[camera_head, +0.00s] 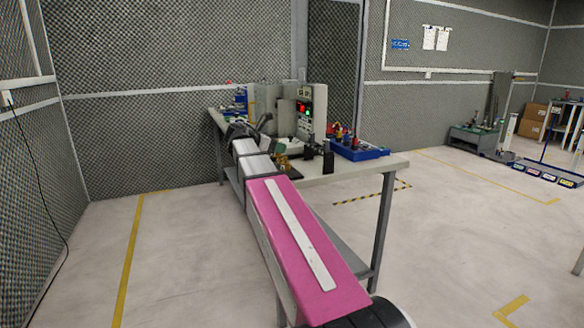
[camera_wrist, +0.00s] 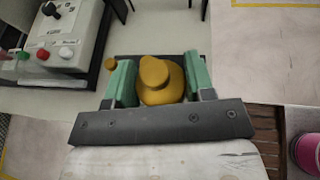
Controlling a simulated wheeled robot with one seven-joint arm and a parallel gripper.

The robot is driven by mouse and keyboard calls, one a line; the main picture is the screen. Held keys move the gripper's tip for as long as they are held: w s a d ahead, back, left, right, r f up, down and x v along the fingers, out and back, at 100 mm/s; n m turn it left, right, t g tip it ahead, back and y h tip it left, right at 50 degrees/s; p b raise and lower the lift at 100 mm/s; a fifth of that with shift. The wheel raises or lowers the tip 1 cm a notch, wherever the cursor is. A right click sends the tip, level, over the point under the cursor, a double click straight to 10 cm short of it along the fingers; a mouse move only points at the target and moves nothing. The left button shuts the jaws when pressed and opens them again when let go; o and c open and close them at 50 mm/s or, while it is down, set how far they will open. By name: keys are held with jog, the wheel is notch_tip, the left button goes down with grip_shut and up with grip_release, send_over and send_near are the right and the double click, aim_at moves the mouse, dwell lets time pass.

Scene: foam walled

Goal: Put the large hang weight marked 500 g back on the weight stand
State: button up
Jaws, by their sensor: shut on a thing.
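A brass-coloured weight (camera_wrist: 160,88) with a round body and a narrower top sits between the green fingers of my gripper (camera_wrist: 158,62) in the wrist view. The fingers touch it on both sides and are shut on it. Its marking cannot be read. A small brass knob (camera_wrist: 110,64) shows just left of the left finger. A dark surface lies behind the fingers; I cannot tell whether it is the weight stand. In the head view, small brass pieces (camera_head: 283,162) show at the near edge of the bench, partly hidden by my arm.
The grey bench (camera_head: 345,166) carries a blue tray (camera_head: 358,153) of coloured items on the right and an instrument with lit red and green displays (camera_head: 305,112) behind. In the wrist view, a white box with coloured knobs (camera_wrist: 62,38) stands at upper left. Floor right of the bench is open.

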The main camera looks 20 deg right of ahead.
send_over(292, 175)
notch_tip(292, 175, down, 4)
jog(key=shift+r, duration=0.15)
jog(key=shift+f, duration=1.95)
jog(key=shift+f, duration=0.1)
jog(key=o, duration=1)
jog(key=shift+c, duration=0.2)
jog(key=v, duration=1.2)
